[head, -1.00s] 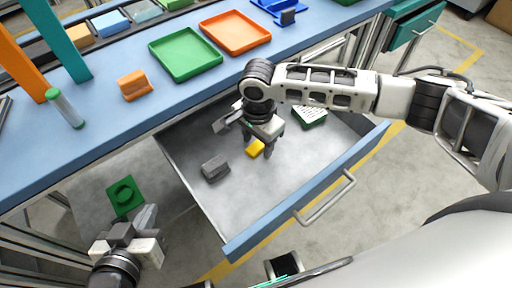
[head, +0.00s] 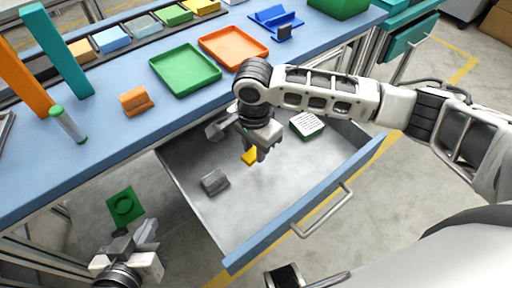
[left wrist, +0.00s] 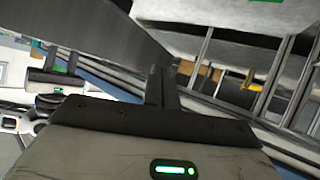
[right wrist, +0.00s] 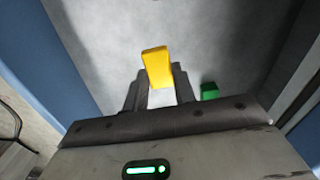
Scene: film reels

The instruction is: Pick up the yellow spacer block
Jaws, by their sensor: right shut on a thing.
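The yellow spacer block (head: 249,157) is in the open drawer (head: 215,215), partly hidden by my right gripper (head: 258,152). In the right wrist view the block (right wrist: 157,67) stands out between the two fingertips (right wrist: 159,80), which are shut on it. Whether it touches the drawer floor I cannot tell. My left gripper (head: 146,232) is low at the left, outside the drawer and away from the block. In the left wrist view its fingers (left wrist: 161,88) are together with nothing between them.
A grey block (head: 214,181) and a green box with a white top (head: 307,125) lie in the drawer. The bench holds a green tray (head: 185,70), an orange tray (head: 233,48) and an orange block (head: 135,102). A green piece (head: 124,206) is below, left of the drawer.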

